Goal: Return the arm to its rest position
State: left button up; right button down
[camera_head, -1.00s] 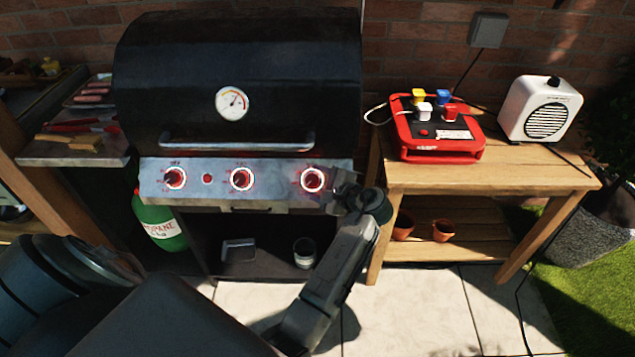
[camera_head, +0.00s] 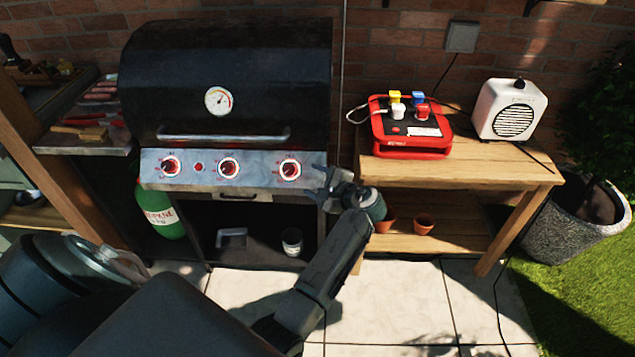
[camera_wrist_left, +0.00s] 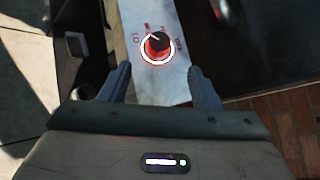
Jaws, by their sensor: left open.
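My left gripper (camera_head: 328,186) is just in front of the right end of the grill's control panel (camera_head: 225,168), near the right knob (camera_head: 290,170). In the left wrist view its two fingers (camera_wrist_left: 158,85) are apart with nothing between them. A red-ringed knob (camera_wrist_left: 156,47) shows beyond the fingertips, apart from them. My left arm (camera_head: 325,268) reaches up from the bottom of the head view. My right gripper is not in view.
The black grill (camera_head: 225,80) stands against the brick wall. To its right, a wooden table (camera_head: 470,172) holds a red power box (camera_head: 410,150) and a white speaker-like box (camera_head: 508,108). A planter (camera_head: 590,230) is at far right. Paving (camera_head: 410,290) is open in front.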

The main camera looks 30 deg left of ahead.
pick_arm(q)
jog(key=s+d+f+h, duration=0.25)
jog(key=s+f, duration=0.25)
jog(key=f, duration=0.7)
jog(key=s+d+f+h, duration=0.1)
jog(key=s+f+h, duration=0.3)
jog(key=f, duration=0.8)
jog(key=s+d+f+h, duration=0.2)
jog(key=s+f, duration=0.4)
jog(key=f, duration=0.7)
jog(key=s+f+n+g+h, duration=0.1)
jog(key=s+f+n, duration=0.2)
jog(key=s, duration=0.9)
jog(key=s+f+n+h, duration=0.2)
jog(key=s+f+n, duration=0.2)
jog(key=s+f, duration=0.4)
jog(key=s+f+n+g+h, duration=0.1)
jog(key=s+f+n, duration=0.2)
jog(key=s, duration=1.4)
notch_tip(320, 180, down, 3)
jog(key=shift+s+d+f+n+g+h, duration=0.15)
jog(key=shift+s+d+n+g+h, duration=0.15)
jog(key=shift+s+d+h, duration=0.1)
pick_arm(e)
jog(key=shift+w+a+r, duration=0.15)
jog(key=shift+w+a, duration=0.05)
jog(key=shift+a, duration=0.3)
